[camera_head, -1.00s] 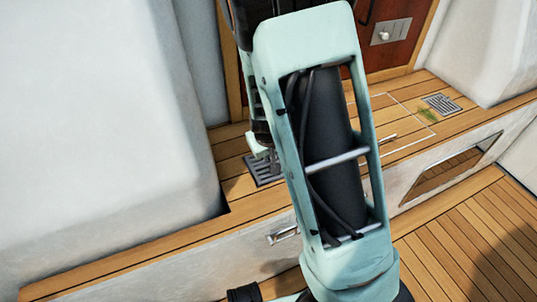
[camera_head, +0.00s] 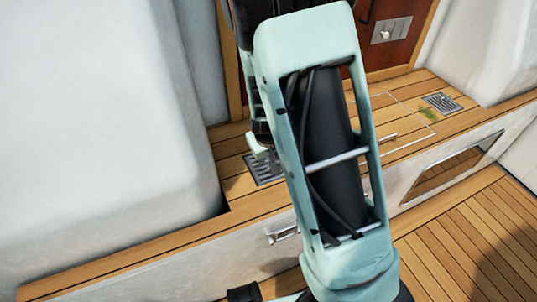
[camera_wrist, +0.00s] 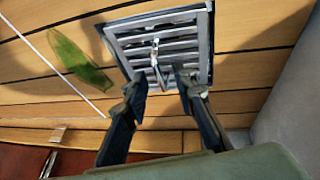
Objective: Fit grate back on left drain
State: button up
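The left drain's grate (camera_head: 262,169) is a grey slatted square on the teak ledge, partly hidden by my arm. In the wrist view the grate (camera_wrist: 165,45) lies over the drain, with a small pale pull standing at its middle. I cannot tell whether it sits fully flush. My gripper (camera_wrist: 162,79) is open, its two dark fingertips apart on either side of the pull and just short of it, with nothing held. In the head view my gripper is mostly hidden behind my arm.
A green leaf (camera_wrist: 78,58) lies beside the grate. A right drain (camera_head: 442,102) with grate and another green leaf (camera_head: 427,114) are farther right. A white moulded wall (camera_head: 100,120) stands close left of the left drain. A red-brown door (camera_head: 395,45) is behind.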

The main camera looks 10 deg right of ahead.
jog(key=s+r+m+y+p, duration=0.1)
jog(key=s+r, duration=1)
jog(key=r, duration=0.2)
jog(key=s+r+m, duration=0.2)
jog(key=s+r, duration=0.9)
jog(key=r, duration=0.3)
notch_tip(320, 180, up, 33)
jog(key=p, duration=3.3)
jog(key=shift+w+f+t, duration=0.2)
jog(key=shift+t, duration=0.2)
